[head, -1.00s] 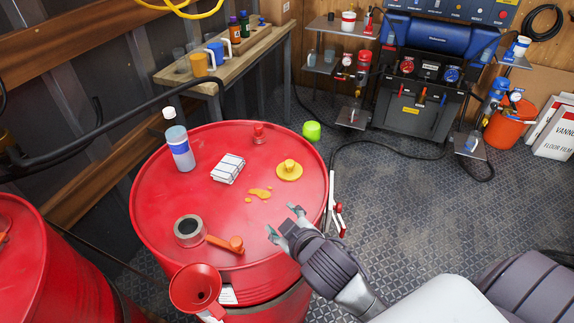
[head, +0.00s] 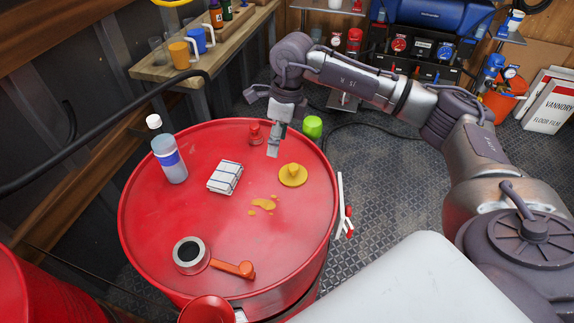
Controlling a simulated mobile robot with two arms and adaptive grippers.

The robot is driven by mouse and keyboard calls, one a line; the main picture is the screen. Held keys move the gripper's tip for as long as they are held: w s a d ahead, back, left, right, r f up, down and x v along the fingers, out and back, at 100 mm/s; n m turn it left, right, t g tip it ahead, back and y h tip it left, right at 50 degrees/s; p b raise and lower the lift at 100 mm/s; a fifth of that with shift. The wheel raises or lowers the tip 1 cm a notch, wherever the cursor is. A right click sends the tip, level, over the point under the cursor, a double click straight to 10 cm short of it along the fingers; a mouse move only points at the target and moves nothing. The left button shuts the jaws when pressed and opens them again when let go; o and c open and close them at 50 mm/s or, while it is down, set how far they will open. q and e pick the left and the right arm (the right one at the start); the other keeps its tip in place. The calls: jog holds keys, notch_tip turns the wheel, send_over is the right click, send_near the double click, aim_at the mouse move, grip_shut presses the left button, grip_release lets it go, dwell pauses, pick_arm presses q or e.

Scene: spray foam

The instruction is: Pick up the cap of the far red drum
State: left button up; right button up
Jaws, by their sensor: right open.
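The large red drum (head: 215,265) fills the middle of the head view. A small red cap (head: 255,134) sits near its far edge, and a yellow round cap with a raised knob (head: 292,176) lies flat on its top at the right. My right gripper (head: 273,145) reaches in from the right and points down over the far part of the drum top, just right of the red cap. It is open and seems to hold nothing; I cannot tell whether it touches the red cap. My left gripper is not in view.
On the drum top are a bottle (head: 171,158), a striped white block (head: 225,177), a tape roll (head: 190,254), an orange-handled tool (head: 234,268) and orange spills (head: 264,204). A green object (head: 312,127) is behind the drum. Another red drum (head: 30,285) is at lower left.

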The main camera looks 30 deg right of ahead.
jog(key=r+h, duration=0.1)
jog(key=h, duration=0.1)
send_over(293, 166)
jog(key=shift+m, duration=0.3)
jog(key=f, duration=0.2)
jog(key=f+p, duration=0.1)
jog(key=f, duration=0.1)
jog(key=f+p, duration=0.1)
jog(key=f, duration=0.2)
jog(key=shift+d, duration=0.3)
jog(key=shift+f, duration=0.5)
jog(key=shift+a+f+p, duration=0.1)
jog(key=shift+f+p, duration=0.2)
jog(key=shift+p, duration=0.05)
jog(key=f+p, duration=0.1)
jog(key=f, duration=0.2)
jog(key=shift+s+a+f+p, duration=0.1)
jog(key=shift+a+f+p, duration=0.1)
jog(key=shift+f+p, duration=0.15)
jog(key=shift+f, duration=0.45)
grip_shut()
jog(key=shift+r, duration=0.15)
